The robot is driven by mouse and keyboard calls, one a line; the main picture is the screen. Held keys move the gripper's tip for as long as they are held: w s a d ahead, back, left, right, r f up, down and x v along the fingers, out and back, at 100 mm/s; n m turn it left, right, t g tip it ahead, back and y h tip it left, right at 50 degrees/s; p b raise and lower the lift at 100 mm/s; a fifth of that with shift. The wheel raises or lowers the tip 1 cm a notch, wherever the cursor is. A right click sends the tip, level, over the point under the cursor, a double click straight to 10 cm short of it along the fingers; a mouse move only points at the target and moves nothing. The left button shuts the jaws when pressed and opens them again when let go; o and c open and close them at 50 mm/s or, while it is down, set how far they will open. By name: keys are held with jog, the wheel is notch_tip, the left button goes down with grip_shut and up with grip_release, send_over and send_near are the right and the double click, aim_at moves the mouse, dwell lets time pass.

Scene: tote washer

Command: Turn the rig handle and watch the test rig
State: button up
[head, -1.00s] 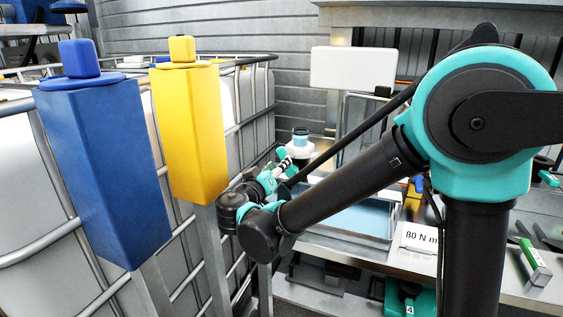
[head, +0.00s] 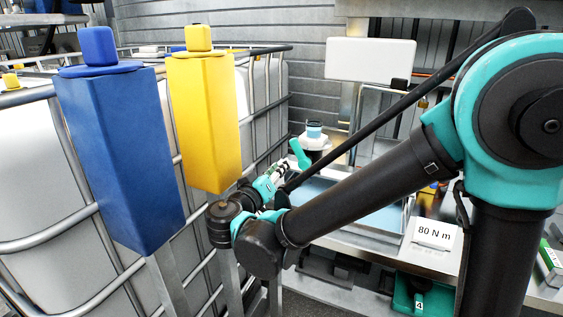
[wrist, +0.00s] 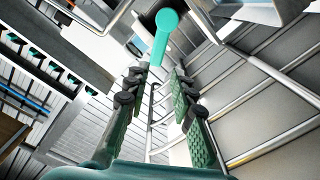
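A teal bar with a rounded end, which looks like the rig handle (head: 300,153), stands just beyond my gripper (head: 281,173) in the head view. In the wrist view the handle (wrist: 161,38) shows ahead of my gripper (wrist: 160,76), in line with the gap between its fingers. The fingers are apart and I see nothing clamped between them. The handle's lower end is thin and hard to make out there. A pale round fitting with a blue top (head: 314,130), perhaps part of the test rig, stands behind the handle. A blank white panel (head: 370,65) is above the bench.
A blue post box (head: 120,155) and a yellow one (head: 205,120) stand at left, close to my arm. Caged white tanks (head: 25,160) lie behind them. The bench holds an "80 N m" card (head: 434,235). A teal bin (head: 415,297) sits below.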

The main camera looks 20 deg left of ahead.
aim_at(300, 154)
jog(key=shift+s+r+n, duration=0.15)
jog(key=shift+s+n, duration=0.15)
jog(key=shift+n, duration=0.4)
jog(key=shift+c, duration=1.2)
jog(key=s+n+y, duration=0.1)
jog(key=n, duration=0.3)
jog(key=s+r+n+g+y, duration=0.1)
jog(key=s+n, duration=0.1)
jog(key=n, duration=0.3)
jog(key=s+a+n+y, duration=0.1)
jog(key=s+n, duration=0.1)
jog(key=n, duration=0.3)
jog(key=shift+s+r+g+y, duration=0.2)
jog(key=shift+s+g+y, duration=0.1)
jog(key=shift+y, duration=0.1)
grip_shut()
jog(key=w+f+n, duration=0.1)
jog(key=w+n, duration=0.4)
jog(key=w, duration=1.2)
jog(key=shift+w+a+g+y, duration=0.15)
jog(key=shift+a+g+y, duration=0.15)
jog(key=shift+a+y, duration=0.1)
